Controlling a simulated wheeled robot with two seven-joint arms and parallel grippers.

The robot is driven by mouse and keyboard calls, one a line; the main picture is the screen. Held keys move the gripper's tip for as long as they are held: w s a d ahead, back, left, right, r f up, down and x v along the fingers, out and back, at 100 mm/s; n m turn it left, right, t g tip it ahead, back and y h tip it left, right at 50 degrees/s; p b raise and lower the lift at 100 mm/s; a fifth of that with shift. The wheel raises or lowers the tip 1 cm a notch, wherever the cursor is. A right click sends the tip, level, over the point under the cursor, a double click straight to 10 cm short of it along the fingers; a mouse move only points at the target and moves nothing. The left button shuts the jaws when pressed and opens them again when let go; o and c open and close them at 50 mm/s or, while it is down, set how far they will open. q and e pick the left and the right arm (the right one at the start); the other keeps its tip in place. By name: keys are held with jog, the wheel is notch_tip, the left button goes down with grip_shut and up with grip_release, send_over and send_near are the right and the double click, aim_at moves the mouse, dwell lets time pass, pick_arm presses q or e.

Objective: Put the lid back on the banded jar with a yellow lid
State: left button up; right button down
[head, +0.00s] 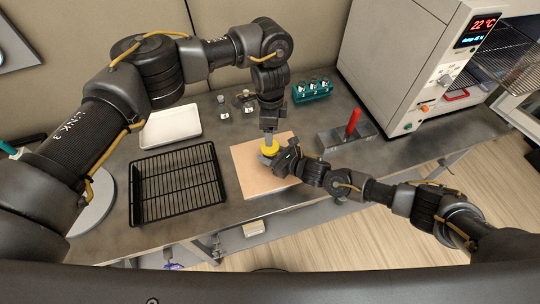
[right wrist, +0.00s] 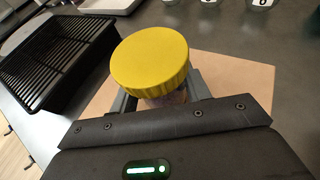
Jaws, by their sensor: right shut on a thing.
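The yellow lid (head: 270,148) shows over the tan board in the head view, at the tip of my right gripper (head: 268,152). In the right wrist view the lid (right wrist: 150,60) is large and looks seated on top of the jar (right wrist: 174,98). Only a small strip of the jar shows below the lid, so its bands are hidden. My right gripper (right wrist: 160,97) is shut around the jar, with a finger on each side. My left gripper (head: 269,130) points down just above or behind the lid. Its jaws are too small to read, and the right wrist view does not show it.
The tan board (head: 252,178) lies on the grey bench. A black wire rack (head: 178,187) and a white tray (head: 171,126) are left. Small jars (head: 224,112) and a teal vial rack (head: 313,90) stand behind. A block with a red handle (head: 352,122) and an oven (head: 410,65) are right.

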aim_at(270, 154)
pick_arm(q)
jog(key=n, duration=1.6)
jog(key=shift+n, duration=0.4)
jog(key=n, duration=0.5)
jog(key=shift+n, duration=0.4)
jog(key=shift+f, duration=0.1)
jog(key=shift+f, duration=3.9)
